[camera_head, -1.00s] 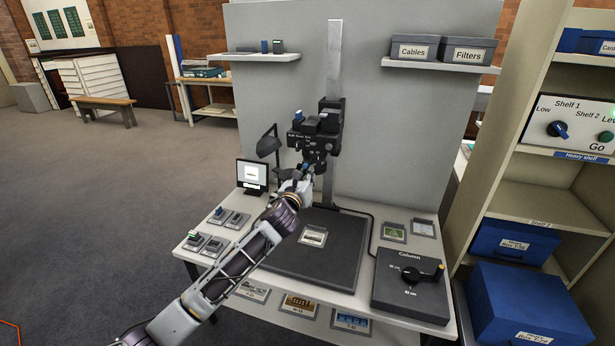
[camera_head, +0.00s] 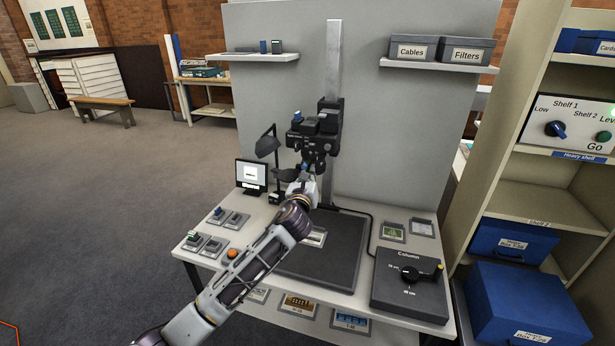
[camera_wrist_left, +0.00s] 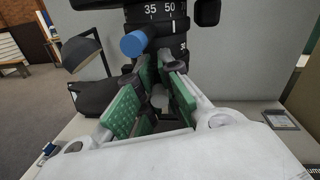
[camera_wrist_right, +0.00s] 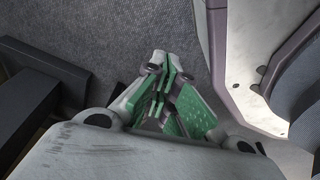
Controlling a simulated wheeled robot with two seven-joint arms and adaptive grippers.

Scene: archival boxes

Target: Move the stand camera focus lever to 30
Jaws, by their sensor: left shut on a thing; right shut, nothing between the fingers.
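The stand camera (camera_head: 314,135) hangs on its column above the dark baseboard. Its lens (camera_wrist_left: 160,25) shows the figures 35 and 50 in the left wrist view, with a white mark below 50. The focus lever's blue round knob (camera_wrist_left: 133,43) sticks out at the lens's left, below 35. My left gripper (camera_wrist_left: 162,66) reaches up at the lens's lower end, fingertips just below and right of the knob. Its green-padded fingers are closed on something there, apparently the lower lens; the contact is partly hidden. My right gripper (camera_wrist_right: 164,62) is shut and empty above a grey surface.
A small monitor (camera_head: 251,174) and a lamp (camera_head: 268,146) stand at the left. The Column box (camera_head: 408,295) stands front right; switch boxes (camera_head: 204,243) lie front left.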

